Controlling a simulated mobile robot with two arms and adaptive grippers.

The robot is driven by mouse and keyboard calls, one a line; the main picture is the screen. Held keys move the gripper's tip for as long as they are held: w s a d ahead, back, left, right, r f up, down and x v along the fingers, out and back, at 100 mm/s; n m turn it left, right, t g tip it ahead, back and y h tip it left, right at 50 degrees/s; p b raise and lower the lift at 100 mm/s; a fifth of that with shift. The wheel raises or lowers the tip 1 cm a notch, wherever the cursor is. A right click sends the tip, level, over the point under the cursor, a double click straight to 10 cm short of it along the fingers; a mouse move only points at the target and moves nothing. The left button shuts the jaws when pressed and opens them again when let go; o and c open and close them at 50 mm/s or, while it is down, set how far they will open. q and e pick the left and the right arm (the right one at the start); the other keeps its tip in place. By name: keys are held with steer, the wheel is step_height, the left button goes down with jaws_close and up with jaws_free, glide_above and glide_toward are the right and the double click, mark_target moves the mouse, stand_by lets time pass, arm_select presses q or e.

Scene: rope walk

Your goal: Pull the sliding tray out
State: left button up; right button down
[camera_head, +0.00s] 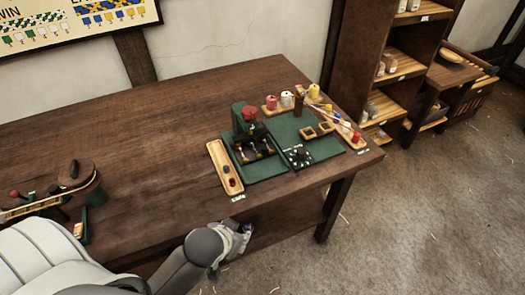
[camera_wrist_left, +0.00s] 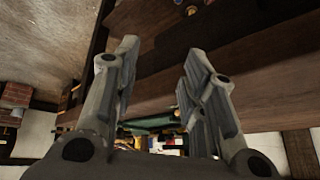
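A long, narrow light-wood tray (camera_head: 221,160) lies on the table along the left side of a green-based device (camera_head: 265,163). It holds a few small dark and red pieces near its front end, where a small label (camera_head: 238,198) sits. I cannot tell whether this is the sliding tray. My left gripper (camera_head: 243,238) is just off the table's front edge, below and apart from the tray. The left wrist view shows its two fingers (camera_wrist_left: 162,55) spread with nothing between them. My right gripper is in neither view.
Colored spools (camera_head: 287,98) stand behind the green boards. A rounded wooden device (camera_head: 85,180) stands at the table's left. Shelves (camera_head: 385,75) stand at the back right; the floor (camera_head: 430,220) right of the table is open.

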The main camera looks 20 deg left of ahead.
mark_target(264, 149)
arm_select(q)
steer(key=w+a+r+t, duration=0.1)
steer(key=w+r+t, duration=0.1)
steer(key=w, duration=0.4)
steer(key=w+a+r+n+t, duration=0.1)
steer(key=w+r+t, duration=0.1)
steer(key=w, duration=0.4)
steer(key=w+a+r+t, duration=0.2)
steer(key=w+r+t, duration=0.1)
steer(key=w, duration=0.3)
steer(key=shift+w+r, duration=0.2)
steer(key=shift+r, duration=0.35)
steer(key=shift+n, duration=0.3)
steer(key=shift+p+x, duration=0.35)
steer(key=shift+x, duration=4.95)
steer(key=shift+a+r, duration=0.1)
steer(key=shift+c, duration=0.4)
jaws_close()
